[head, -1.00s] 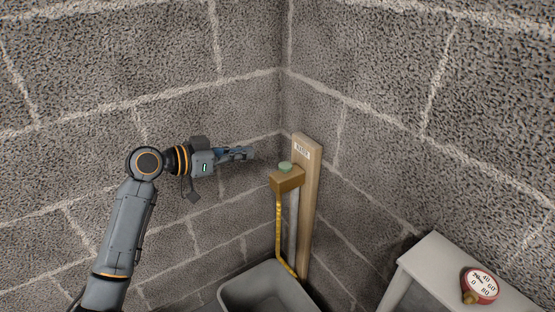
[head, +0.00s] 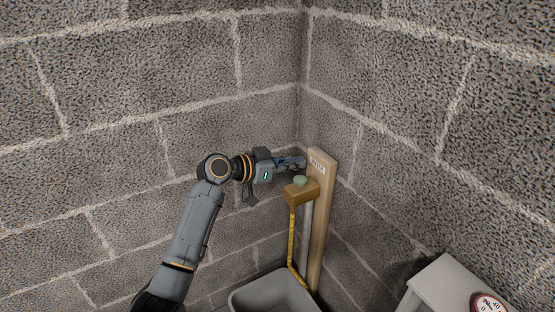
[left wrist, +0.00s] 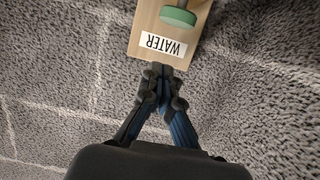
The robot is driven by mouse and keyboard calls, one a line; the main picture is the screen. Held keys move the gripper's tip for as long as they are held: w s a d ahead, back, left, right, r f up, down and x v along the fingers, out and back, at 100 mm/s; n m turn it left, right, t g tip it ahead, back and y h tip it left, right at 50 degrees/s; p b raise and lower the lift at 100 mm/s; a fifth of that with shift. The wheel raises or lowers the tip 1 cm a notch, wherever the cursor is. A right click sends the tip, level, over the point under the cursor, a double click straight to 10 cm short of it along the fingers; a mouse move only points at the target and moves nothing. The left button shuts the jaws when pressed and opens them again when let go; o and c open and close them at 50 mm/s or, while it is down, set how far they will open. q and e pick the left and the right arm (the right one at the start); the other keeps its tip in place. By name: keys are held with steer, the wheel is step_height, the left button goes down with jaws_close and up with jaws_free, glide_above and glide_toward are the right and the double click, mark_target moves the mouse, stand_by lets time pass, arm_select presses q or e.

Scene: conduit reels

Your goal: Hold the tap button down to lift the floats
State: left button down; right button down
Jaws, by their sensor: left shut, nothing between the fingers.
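The green tap button (head: 300,182) sits on top of a brass-coloured tap block (head: 301,194), fixed to an upright wooden board (head: 322,215) in the wall corner. In the left wrist view the button (left wrist: 178,16) shows at the top, with the board's WATER label (left wrist: 163,45) below it. My left gripper (head: 300,163) is shut and empty, just above and behind the button in the head view. In the left wrist view its fingertips (left wrist: 160,72) are beside the board's label end, apart from the button. No floats are in view. My right gripper is not in view.
A grey basin (head: 272,292) stands below the tap, with a yellow strip (head: 291,238) and a pale pipe (head: 306,235) running down towards it. A pale table (head: 440,285) with a red-rimmed gauge (head: 487,303) is at lower right. Block walls close in behind the board.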

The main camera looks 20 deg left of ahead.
mark_target(295, 183)
arm_select(q)
steer(key=shift+s+a+f+p, duration=0.1)
steer(key=shift+f+p, duration=0.05)
steer(key=shift+f, duration=0.85)
steer(key=shift+s+a+f+p, duration=0.1)
steer(key=shift+f+p, duration=0.05)
steer(key=shift+f, duration=0.8)
steer(key=shift+w, duration=0.1)
step_height(295, 183, down, 2)
steer(key=b, duration=0.3)
steer(key=shift+f, duration=0.25)
stand_by(1.1)
steer(key=shift+d, duration=0.1)
